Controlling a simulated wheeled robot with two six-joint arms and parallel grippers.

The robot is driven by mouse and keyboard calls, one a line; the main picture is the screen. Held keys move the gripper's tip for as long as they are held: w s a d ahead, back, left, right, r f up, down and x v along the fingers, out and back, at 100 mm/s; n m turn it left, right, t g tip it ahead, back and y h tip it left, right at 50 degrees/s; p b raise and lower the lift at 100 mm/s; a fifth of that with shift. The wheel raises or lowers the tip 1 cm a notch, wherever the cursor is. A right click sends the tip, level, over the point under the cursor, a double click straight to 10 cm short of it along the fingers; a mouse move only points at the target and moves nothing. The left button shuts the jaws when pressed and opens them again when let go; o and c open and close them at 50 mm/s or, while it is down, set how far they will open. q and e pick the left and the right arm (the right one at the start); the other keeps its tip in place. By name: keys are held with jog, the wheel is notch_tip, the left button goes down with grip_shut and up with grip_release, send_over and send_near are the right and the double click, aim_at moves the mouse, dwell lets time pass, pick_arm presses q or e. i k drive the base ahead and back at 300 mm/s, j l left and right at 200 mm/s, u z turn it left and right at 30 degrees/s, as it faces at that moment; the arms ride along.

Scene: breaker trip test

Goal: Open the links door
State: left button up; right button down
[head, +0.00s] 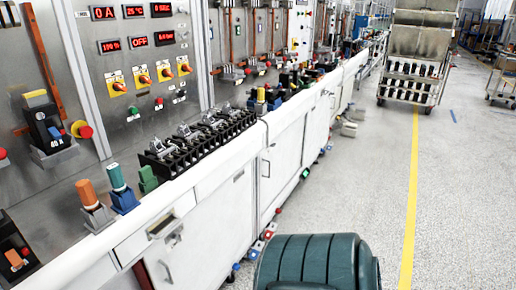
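White doors and panels line the front of the long bench. A near panel (187,258) has a small handle at its left and looks closed. A middle panel (226,205) and a further door (285,160) with a vertical handle (265,168) on its left side also look closed. No readable label shows which one is the links door. Neither of my grippers is in view.
The bench top holds orange (87,193) and teal (117,177) plugs and a black terminal row (205,140). Red displays (165,38) sit on the wall panel. A dark green ribbed padded shape (317,262) fills the bottom centre. Floor beyond is clear to a wheeled rack (415,60).

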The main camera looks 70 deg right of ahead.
aim_at(212, 234)
jog(key=z, duration=1.85)
